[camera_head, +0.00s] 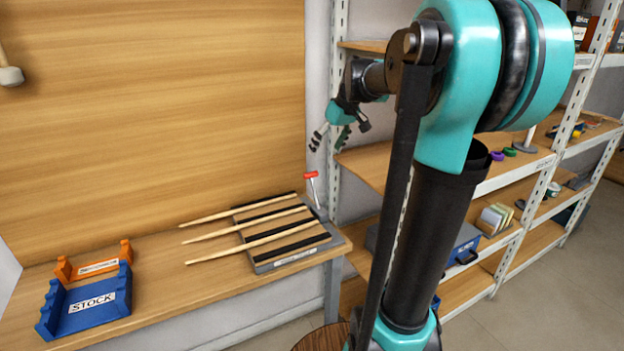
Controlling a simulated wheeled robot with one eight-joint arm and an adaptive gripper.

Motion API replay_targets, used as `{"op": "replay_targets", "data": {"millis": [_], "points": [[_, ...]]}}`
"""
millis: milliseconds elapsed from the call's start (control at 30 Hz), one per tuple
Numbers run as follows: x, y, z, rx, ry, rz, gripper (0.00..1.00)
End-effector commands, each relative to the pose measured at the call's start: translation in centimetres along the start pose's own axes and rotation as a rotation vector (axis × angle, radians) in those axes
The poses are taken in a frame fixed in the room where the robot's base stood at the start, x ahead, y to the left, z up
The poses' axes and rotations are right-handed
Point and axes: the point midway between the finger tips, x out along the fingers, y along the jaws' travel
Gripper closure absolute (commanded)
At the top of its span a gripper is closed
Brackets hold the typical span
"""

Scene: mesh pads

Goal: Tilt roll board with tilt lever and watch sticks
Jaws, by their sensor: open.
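The roll board (290,256) is a grey board with black strips, lying on the wooden bench. Several pale wooden sticks (231,232) lie side by side across it, their left ends sticking out past its left edge over the bench. The tilt lever (312,187) stands at the board's back right corner, with a red handle on a light stem. My gripper (329,138) is open and empty in the air, above and slightly right of the lever, with clear space between them. My own arm hides part of the area to the right.
A blue rack labelled STOCK (88,303) and an orange labelled rack (97,266) stand at the bench's left end. A metal shelf unit (515,165) with small items stands at the right. The bench's front edge is clear.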

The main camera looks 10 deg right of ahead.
Motion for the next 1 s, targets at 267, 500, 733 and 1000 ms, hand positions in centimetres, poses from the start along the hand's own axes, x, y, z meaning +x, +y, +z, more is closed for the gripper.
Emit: {"op": "replay_targets", "data": {"millis": [267,500,733,1000], "points": [[5.6,0.0,-0.1,-0.001,0.0,0.0,0.24],[10.4,0.0,-0.1,-0.001,0.0,0.001,0.24],[13.7,0.0,0.0,0.0,0.0,0.001,0.24],[15.0,0.0,0.0,0.001,0.0,0.001,0.24]]}}
